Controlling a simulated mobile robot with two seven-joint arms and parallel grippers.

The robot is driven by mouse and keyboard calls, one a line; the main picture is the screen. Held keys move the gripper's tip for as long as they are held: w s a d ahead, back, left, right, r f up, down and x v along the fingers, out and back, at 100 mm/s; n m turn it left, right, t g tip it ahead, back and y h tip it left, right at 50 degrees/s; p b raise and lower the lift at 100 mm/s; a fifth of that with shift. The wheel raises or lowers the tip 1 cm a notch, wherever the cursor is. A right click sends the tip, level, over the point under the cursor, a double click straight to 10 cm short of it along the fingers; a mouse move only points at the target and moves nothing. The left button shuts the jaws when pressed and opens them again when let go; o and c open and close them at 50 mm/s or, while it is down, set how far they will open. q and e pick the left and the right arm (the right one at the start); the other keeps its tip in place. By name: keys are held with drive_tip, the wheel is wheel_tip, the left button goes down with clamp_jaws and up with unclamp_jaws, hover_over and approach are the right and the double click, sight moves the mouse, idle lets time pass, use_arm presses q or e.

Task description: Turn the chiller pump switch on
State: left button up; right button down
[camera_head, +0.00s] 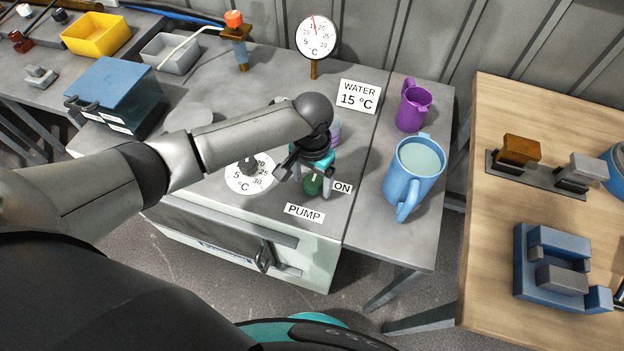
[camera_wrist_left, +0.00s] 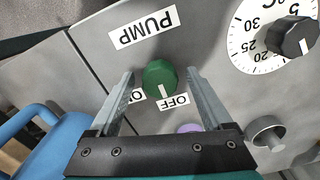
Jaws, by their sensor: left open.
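The pump switch is a round green knob (camera_head: 312,187) with a white mark, on the grey bench top by the PUMP label (camera_head: 304,212). In the left wrist view the knob (camera_wrist_left: 160,78) sits between the ON label (camera_wrist_left: 137,95), partly behind a finger, and the OFF label (camera_wrist_left: 173,101). Its mark points nearer OFF. My left gripper (camera_head: 314,178) is open above the knob, one finger on each side in the left wrist view (camera_wrist_left: 160,74). A gap shows on both sides. My right gripper is not in view.
A temperature dial (camera_head: 249,172) with a black knob is close beside the switch. A blue jug (camera_head: 413,170) and a purple jug (camera_head: 413,107) stand to the right. A gauge (camera_head: 316,37) and a WATER 15 °C sign (camera_head: 358,95) are behind.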

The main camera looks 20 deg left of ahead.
use_arm(q)
drive_tip(key=shift+c, duration=0.2)
clamp_jaws()
drive_tip(key=shift+r+m+p, duration=0.2)
drive_tip(key=shift+m+p, duration=1)
drive_tip(key=shift+p, duration=0.2)
drive_tip(key=m+p, duration=0.1)
drive_tip(key=m, duration=0.1)
drive_tip(key=shift+a+m+p, duration=0.1)
drive_tip(key=shift+m+p, duration=0.3)
drive_tip(key=m+p, duration=0.1)
drive_tip(key=m, duration=0.2)
drive_tip(key=shift+w+f, duration=0.1)
drive_tip(key=shift+w, duration=0.05)
drive_tip(key=shift+m+p, duration=0.6)
drive_tip(key=shift+m, duration=1.2)
drive_tip(key=shift+o, duration=0.2)
unclamp_jaws()
drive_tip(key=shift+f, duration=0.1)
